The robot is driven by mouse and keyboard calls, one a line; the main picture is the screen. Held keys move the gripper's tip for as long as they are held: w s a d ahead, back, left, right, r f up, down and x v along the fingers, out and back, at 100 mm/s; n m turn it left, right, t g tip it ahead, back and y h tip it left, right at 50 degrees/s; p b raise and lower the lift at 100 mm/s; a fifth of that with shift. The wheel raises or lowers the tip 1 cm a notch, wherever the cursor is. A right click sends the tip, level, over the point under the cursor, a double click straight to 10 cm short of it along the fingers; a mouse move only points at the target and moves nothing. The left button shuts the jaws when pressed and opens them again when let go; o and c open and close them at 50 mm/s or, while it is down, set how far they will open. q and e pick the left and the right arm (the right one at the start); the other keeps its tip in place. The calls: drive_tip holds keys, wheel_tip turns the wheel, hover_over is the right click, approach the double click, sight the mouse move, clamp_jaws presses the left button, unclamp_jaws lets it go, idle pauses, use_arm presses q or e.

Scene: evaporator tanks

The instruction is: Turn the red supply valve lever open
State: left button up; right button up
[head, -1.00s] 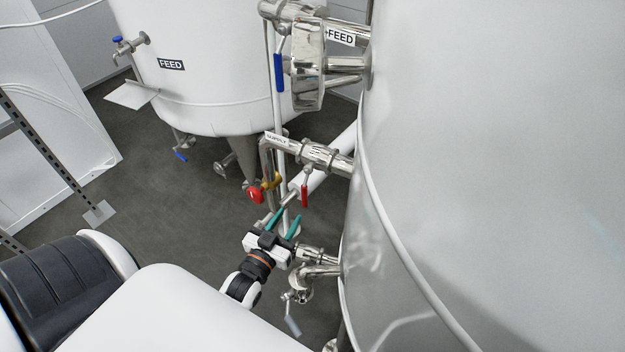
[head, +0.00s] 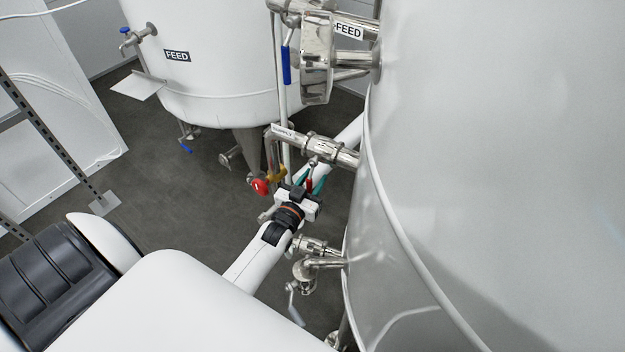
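The red supply valve lever (head: 310,184) hangs down below the steel pipe labelled SUPPLY (head: 333,152), which runs into the large tank on the right. My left gripper (head: 310,180), with green fingers, is at the lever from below. Its fingers stand apart, one on each side of the lever. Contact with the lever is too small to make out. The gripper body hides the lever's lower end. My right gripper is not in view.
A red round valve handle (head: 260,186) with a yellow part is just left of the gripper. A lower steel valve (head: 305,270) juts from the large tank (head: 480,180). A blue lever (head: 286,65) hangs above. The FEED tank (head: 200,70) stands behind.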

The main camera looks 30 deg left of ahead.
sight(296, 144)
use_arm(q)
clamp_jaws()
drive_tip(key=shift+a, duration=0.1)
drive_tip(key=shift+s+a+r+m+p, duration=0.1)
drive_tip(key=shift+a+r+m+p, duration=0.2)
drive_tip(key=shift+a+r+m, duration=1.8)
drive_tip(key=shift+s+a+r+m+p, duration=0.15)
drive_tip(key=shift+r+m+p, duration=0.1)
drive_tip(key=shift+m, duration=3.8)
drive_tip(key=shift+s+a+r+m+p, duration=0.1)
drive_tip(key=shift+a+r+m+p, duration=0.2)
drive_tip(key=shift+a+r+m, duration=1.75)
drive_tip(key=shift+d+f+m+h, duration=0.3)
drive_tip(key=shift+d+f+m, duration=0.65)
drive_tip(key=shift+d+m, duration=0.15)
unclamp_jaws()
